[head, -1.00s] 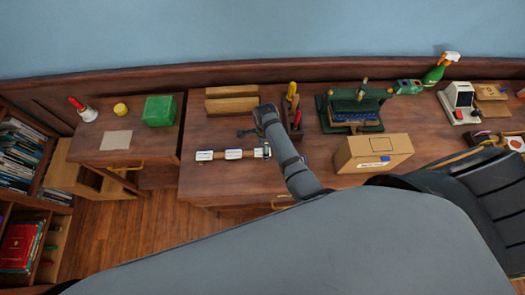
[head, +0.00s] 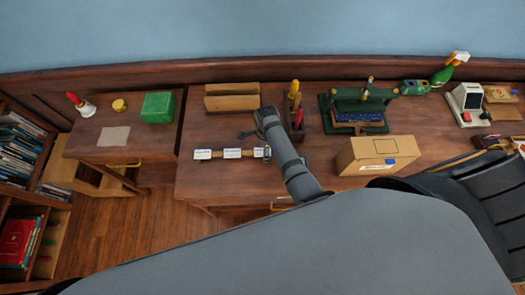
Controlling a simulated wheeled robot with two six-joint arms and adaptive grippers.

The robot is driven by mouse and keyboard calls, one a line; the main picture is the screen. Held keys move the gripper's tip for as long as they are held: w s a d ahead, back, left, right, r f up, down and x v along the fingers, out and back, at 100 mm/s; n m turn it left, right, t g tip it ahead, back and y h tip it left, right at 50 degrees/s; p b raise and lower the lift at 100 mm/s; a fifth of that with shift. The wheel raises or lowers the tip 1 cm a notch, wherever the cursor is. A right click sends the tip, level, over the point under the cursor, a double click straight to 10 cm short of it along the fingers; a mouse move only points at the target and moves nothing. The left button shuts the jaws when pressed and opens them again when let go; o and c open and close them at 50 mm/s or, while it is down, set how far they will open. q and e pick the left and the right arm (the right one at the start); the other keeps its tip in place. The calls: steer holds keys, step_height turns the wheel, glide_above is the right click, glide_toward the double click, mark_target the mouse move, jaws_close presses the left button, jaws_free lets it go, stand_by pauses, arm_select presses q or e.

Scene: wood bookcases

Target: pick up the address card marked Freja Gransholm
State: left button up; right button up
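White address cards stand on a low wooden strip on the desk. One card (head: 203,154) is at the left and another card (head: 232,153) is right of it. Their writing is too small to read, so I cannot tell which is marked Freja Gransholm. My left arm reaches over the desk with its forearm bent back to the left. My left gripper (head: 266,153) seems to be the small dark shape at the right end of the strip, partly hidden by the forearm. Its fingers are too small to judge. My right gripper is out of view.
A dark small item (head: 246,133) lies behind the strip. A wooden block rack (head: 232,103), a green machine (head: 358,108) and a cardboard box (head: 377,154) stand on the desk.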

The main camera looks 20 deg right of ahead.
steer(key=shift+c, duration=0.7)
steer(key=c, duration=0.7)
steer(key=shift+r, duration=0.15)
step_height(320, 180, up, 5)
steer(key=p, duration=0.4)
steer(key=shift+p, duration=0.35)
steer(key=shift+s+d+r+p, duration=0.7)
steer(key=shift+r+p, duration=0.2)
steer(key=shift+p, duration=0.1)
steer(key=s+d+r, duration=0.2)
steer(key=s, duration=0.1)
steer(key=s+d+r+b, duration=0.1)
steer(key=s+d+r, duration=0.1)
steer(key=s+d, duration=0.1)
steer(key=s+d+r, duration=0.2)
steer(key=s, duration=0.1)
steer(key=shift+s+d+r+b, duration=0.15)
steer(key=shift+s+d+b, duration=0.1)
steer(key=shift+b, duration=0.15)
